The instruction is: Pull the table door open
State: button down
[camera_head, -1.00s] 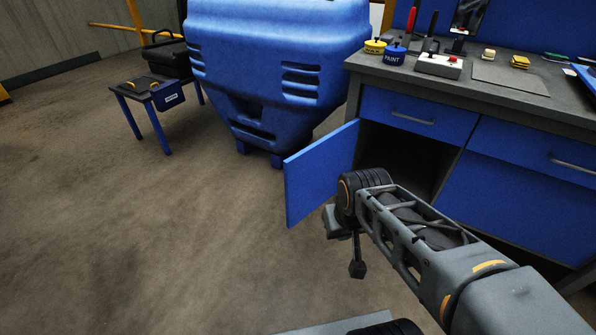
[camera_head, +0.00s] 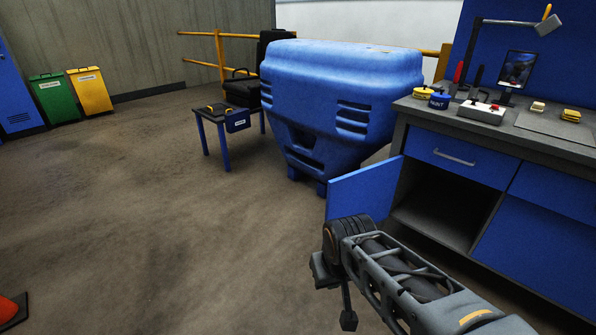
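The blue table door (camera_head: 362,190) stands swung open at the left end of the workbench (camera_head: 520,137). The dark, empty-looking compartment (camera_head: 440,208) behind it is exposed. My arm comes in from the lower right, and its wrist covers the door's lower part. My gripper (camera_head: 335,300) points down in front of the door, seen from above and behind. Its fingers are mostly hidden, so I cannot tell whether it is open or shut, or whether it touches the door.
A big blue plastic container (camera_head: 340,105) stands just behind the door. A small blue-legged table (camera_head: 225,115) is left of it. A closed drawer (camera_head: 458,160) sits above the compartment. An orange cone (camera_head: 12,308) is at the lower left. The floor between is clear.

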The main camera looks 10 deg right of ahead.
aim_at(370, 191)
jog(key=u, duration=0.85)
jog(key=i, duration=2.4)
jog(key=z, duration=1.25)
jog(key=i, duration=0.85)
jog(key=z, duration=0.95)
